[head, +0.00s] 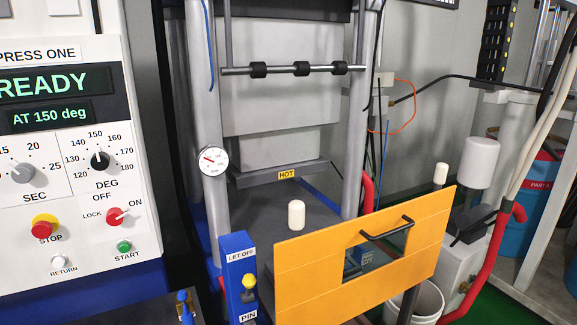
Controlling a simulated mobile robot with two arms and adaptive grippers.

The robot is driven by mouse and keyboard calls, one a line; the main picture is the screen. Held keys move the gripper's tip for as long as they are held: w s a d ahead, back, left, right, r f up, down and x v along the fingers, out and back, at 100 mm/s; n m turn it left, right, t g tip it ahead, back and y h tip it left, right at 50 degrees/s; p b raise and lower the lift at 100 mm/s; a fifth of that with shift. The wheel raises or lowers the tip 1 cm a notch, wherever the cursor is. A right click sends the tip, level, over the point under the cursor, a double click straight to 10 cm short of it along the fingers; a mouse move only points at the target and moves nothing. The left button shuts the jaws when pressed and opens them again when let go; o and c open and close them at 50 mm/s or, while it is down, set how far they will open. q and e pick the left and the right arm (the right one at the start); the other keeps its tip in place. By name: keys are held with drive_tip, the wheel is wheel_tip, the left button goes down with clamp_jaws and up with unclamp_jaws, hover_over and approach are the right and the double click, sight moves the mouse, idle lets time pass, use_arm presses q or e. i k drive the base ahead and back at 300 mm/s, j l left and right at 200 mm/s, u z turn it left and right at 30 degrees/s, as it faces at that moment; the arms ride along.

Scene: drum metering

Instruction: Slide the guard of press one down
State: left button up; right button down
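The panel at the left is labelled PRESS ONE (62,120) and its display reads READY, AT 150 deg. An orange-yellow panel with a black bar handle (387,230), which looks like the guard (310,262), stands low in front of the press, slanting up to the right. An opening shows below the handle. Above the panel, the space between the press's grey columns (203,100) is uncovered, with a HOT label (287,174) on the plate there. Neither of my grippers is in view.
A blue box marked LET OFF and PIN (238,285) with a yellow knob stands left of the orange panel. White knobs (296,214) rise behind the panel. A white bucket (428,300), red hose (470,290) and blue drum (540,195) are at the right.

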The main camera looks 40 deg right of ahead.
sight(309, 290)
drive_tip(key=z, duration=1.85)
